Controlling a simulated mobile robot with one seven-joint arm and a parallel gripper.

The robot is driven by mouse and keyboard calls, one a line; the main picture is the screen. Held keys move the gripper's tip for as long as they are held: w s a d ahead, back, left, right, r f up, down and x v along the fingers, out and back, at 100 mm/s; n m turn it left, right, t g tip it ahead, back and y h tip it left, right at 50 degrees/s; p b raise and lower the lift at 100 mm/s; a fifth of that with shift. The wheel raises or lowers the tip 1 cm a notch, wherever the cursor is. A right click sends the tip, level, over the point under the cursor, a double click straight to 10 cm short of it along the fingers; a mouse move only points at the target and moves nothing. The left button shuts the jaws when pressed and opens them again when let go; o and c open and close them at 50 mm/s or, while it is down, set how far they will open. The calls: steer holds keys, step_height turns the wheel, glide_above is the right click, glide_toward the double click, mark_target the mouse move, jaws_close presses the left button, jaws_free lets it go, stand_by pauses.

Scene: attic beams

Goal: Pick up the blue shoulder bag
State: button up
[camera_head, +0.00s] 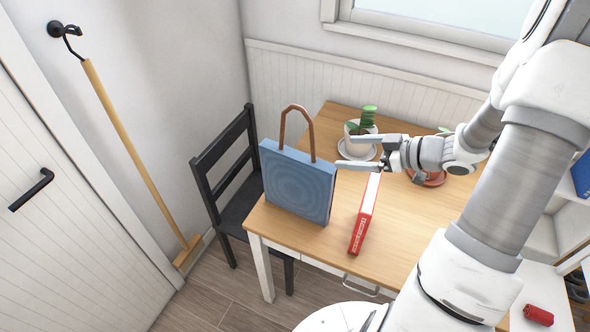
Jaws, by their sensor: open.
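The blue shoulder bag (297,183) stands upright on the left part of the wooden table (404,222). Its brown strap (284,125) arches up above its top edge. My gripper (343,151) reaches in from the right, with its fingers pointing left towards the bag. The exact height of the gripper over the table is hard to tell.
A potted plant (358,140) on a saucer stands behind the gripper. A black chair (236,200) stands left of the table. Shelves (560,235) stand at the right. Bare tabletop lies right of the book.

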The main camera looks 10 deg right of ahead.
steer(key=s, duration=0.1)
glide_toward(302, 157)
steer(key=shift+y, duration=0.4)
steer(key=x, duration=0.6)
steer(key=shift+w+d, duration=0.2)
steer(key=shift+w, duration=0.1)
steer(key=shift+s+f+x, duration=0.1)
steer(key=shift+f+x, duration=0.05)
steer(key=shift+x, duration=1.25)
steer(key=shift+s+f+x, duration=0.1)
steer(key=shift+f+x, duration=0.05)
steer(key=shift+x, duration=1.25)
jaws_close()
